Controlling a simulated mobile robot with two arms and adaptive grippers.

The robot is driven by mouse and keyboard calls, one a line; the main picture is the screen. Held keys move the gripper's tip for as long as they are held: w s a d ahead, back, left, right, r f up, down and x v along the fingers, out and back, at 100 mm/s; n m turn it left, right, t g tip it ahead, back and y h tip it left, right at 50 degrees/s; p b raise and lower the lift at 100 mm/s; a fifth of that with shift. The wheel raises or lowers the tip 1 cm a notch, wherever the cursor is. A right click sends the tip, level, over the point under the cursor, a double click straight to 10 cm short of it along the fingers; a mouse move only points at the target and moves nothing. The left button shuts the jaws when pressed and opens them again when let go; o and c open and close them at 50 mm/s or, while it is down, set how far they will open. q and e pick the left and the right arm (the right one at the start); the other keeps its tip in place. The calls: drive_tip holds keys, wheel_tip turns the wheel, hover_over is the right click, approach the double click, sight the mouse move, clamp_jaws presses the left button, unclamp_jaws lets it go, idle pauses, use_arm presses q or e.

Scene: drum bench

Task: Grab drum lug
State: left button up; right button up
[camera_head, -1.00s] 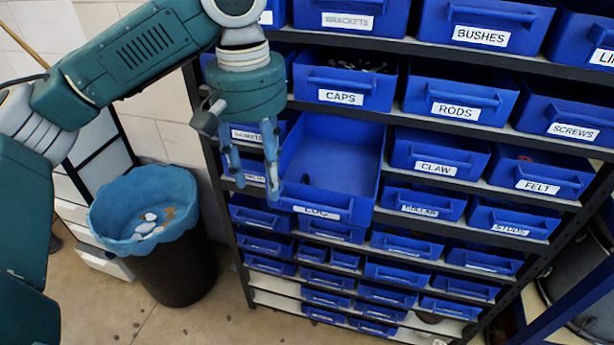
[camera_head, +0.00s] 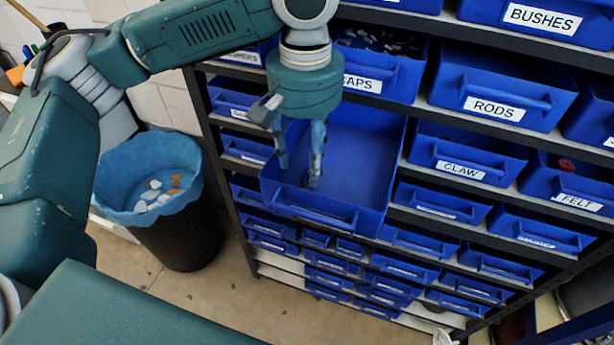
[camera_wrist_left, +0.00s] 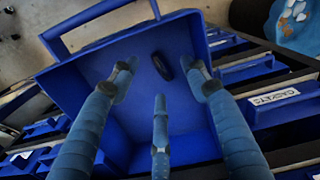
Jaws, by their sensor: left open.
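A pulled-out blue drawer (camera_head: 362,150) juts from the shelf rack, and its inside is nearly bare. A small dark elongated piece, which looks like the drum lug (camera_wrist_left: 162,66), lies on the drawer floor in the left wrist view. In the head view the fingers largely hide it. My left gripper (camera_head: 300,172) points down into the drawer, its fingers spread and empty. In the left wrist view, the gripper (camera_wrist_left: 160,82) has its fingertips around and short of the dark piece, apart from it. My right gripper is not in view.
A dark bin with a blue liner (camera_head: 150,180) stands on the floor to the left. Floor shows in front of the rack.

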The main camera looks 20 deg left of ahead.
sight(307, 181)
use_arm(q)
drive_tip(key=shift+w+d+f, duration=0.1)
drive_tip(key=shift+w+f, duration=0.05)
drive_tip(key=shift+f, duration=0.2)
drive_tip(key=f, duration=0.1)
drive_tip(key=f+p, duration=0.1)
drive_tip(key=f, duration=0.2)
drive_tip(key=shift+w+d+f+p, duration=0.1)
drive_tip(key=shift+d+f+p, duration=0.1)
drive_tip(key=shift+d+p, duration=0.1)
drive_tip(key=shift+f, duration=0.15)
drive_tip(key=c, duration=0.7)
clamp_jaws()
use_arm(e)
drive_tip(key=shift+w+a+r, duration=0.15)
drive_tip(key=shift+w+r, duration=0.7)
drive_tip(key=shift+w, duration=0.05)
